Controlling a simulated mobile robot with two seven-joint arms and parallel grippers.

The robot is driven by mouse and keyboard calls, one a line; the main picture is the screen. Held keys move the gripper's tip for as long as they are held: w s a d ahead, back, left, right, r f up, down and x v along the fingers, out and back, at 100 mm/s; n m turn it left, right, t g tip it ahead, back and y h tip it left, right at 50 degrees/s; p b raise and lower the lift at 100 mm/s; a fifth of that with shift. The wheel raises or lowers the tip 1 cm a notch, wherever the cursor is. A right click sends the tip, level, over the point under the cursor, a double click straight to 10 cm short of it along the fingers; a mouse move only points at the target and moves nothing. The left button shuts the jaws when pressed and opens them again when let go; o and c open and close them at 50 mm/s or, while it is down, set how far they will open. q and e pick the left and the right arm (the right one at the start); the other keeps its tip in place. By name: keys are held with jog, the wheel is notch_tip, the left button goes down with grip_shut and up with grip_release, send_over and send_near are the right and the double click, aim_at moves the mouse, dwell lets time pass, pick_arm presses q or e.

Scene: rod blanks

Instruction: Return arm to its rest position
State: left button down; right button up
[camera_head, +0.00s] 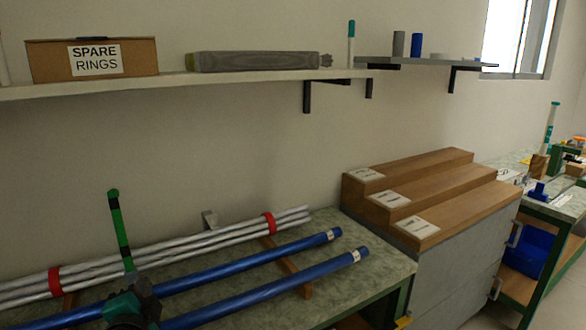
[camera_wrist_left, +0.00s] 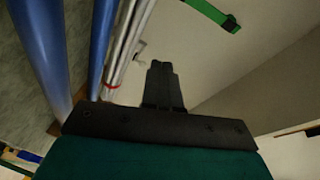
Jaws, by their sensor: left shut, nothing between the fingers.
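My left gripper (camera_head: 130,306) shows at the bottom of the head view, dark and teal, in front of the blue rods. In the left wrist view its black fingers (camera_wrist_left: 161,70) are together with nothing between them. Two blue rods (camera_head: 265,290) lie on the green-topped table (camera_head: 385,262), and they also run along the left of the wrist view (camera_wrist_left: 45,50). A bundle of silvery rods (camera_head: 190,245) with red bands lies behind them. My gripper partly covers the blue rods. My right gripper is not in view.
A green bar with black bands (camera_head: 116,225) rises just behind my left gripper; its foot is hidden. Above are a wall shelf (camera_head: 200,84) and a "SPARE RINGS" box (camera_head: 130,66). Wooden steps (camera_head: 430,190) stand to the right. The wall between table and shelf is bare.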

pick_arm(q)
jog(key=s+d+f+n+g+h, duration=0.2)
jog(key=s+d+f, duration=0.4)
jog(key=s+f, duration=0.3)
jog(key=s+d+f+n+g+h, duration=0.3)
jog(key=s+d+f+n+h, duration=0.2)
jog(key=s+f, duration=0.5)
jog(key=s+d+n, duration=0.1)
jog(key=s, duration=0.2)
jog(key=shift+s+d+f, duration=0.3)
jog(key=shift+s+d, duration=0.05)
jog(key=shift+d, duration=0.05)
